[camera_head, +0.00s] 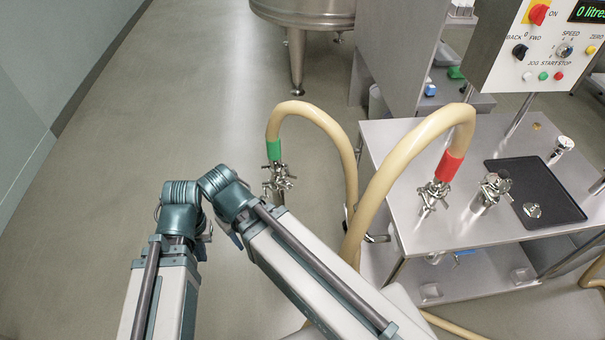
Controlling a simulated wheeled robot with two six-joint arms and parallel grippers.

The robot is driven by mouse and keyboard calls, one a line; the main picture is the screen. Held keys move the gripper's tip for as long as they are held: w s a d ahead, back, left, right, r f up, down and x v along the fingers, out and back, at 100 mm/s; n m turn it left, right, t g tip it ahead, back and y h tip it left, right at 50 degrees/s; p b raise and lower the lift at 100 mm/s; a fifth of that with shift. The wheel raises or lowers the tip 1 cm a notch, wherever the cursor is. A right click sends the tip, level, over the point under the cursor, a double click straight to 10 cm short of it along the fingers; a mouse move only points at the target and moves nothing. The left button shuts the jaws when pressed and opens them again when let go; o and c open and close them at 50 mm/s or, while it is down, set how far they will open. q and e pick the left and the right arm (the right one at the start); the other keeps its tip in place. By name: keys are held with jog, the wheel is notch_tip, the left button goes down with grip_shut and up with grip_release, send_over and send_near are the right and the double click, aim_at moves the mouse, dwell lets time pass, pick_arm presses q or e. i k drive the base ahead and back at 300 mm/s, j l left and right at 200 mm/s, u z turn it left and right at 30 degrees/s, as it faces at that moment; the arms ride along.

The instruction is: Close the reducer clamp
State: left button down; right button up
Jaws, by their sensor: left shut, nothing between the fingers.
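Several metal clamp fittings show, and I cannot tell for sure which one is the reducer clamp. One fitting with a clamp (494,187) stands on the steel cart, left of a black mat. Another clamp (434,193) sits at the hose end with the red band, and a third clamp (277,178) at the hose end with the green band. Whether each is open or shut is too small to tell. My left arm is folded in front, low and left of these clamps. Its gripper fingers are shut and mostly hidden by my arm links. My right gripper is not in view.
The steel cart (400,150) stands at the right with a black mat (535,192) holding a small metal part (532,210). A control panel (545,50) rises behind it. A beige hose (345,150) loops beside the cart. A steel vat (305,12) stands behind. The left floor is clear.

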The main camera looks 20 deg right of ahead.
aim_at(281, 179)
jog(key=k+l+u, duration=0.1)
jog(key=l, duration=0.4)
jog(key=k+l, duration=0.3)
jog(key=l, duration=0.15)
jog(key=k+l+u, duration=0.15)
jog(key=l, duration=0.3)
jog(key=k+l, duration=0.3)
jog(key=l, duration=0.15)
jog(key=k+l+u, duration=0.15)
jog(key=l, duration=0.3)
jog(key=i+j+z, duration=0.4)
jog(key=j, duration=0.4)
